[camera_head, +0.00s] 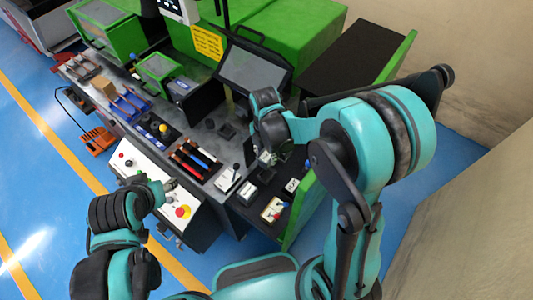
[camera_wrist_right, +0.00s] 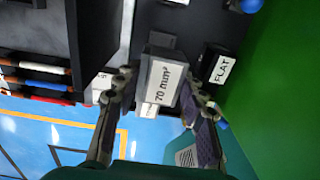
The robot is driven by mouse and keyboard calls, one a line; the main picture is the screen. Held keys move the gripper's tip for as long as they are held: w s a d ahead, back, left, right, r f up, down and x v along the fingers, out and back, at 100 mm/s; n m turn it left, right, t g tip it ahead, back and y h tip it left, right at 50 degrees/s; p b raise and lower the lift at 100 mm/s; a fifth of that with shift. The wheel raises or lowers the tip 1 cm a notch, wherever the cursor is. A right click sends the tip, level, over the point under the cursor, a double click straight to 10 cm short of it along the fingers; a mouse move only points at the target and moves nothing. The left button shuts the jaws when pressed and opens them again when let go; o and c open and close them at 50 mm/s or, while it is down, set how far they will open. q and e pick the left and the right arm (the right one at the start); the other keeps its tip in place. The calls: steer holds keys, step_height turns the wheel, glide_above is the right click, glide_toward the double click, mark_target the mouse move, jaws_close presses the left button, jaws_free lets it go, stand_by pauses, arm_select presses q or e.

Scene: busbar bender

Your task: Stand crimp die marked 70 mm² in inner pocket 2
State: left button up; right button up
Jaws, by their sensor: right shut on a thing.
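The crimp die marked 70 mm² (camera_wrist_right: 165,83) is a dark block with a white label. In the right wrist view it sits between the fingers of my right gripper (camera_wrist_right: 158,90), which is shut on it. In the head view my right gripper (camera_head: 268,152) is over the right part of the bench, and the die in it is hard to make out. My left gripper (camera_head: 168,186) is at the front edge of the bench, by the white control panel, too small to show its jaws. I cannot pick out inner pocket 2 in either view.
A block labelled FLAT (camera_wrist_right: 218,68) stands just right of the held die. More labelled blocks, such as one at the bench front (camera_head: 272,209), stand nearby. A green side wall (camera_wrist_right: 280,85) closes the right side. Coloured rods (camera_head: 195,160) lie to the left.

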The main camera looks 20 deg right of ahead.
mark_target(266, 155)
steer(key=shift+f+b, duration=2.6)
steer(key=shift+f, duration=0.3)
steer(key=shift+f+b, duration=1.45)
steer(key=shift+b, duration=0.1)
steer(key=o, duration=1.3)
steer(key=shift+o, duration=0.2)
steer(key=shift+r, duration=0.1)
step_height(266, 155, up, 12)
steer(key=shift+a+f, duration=0.1)
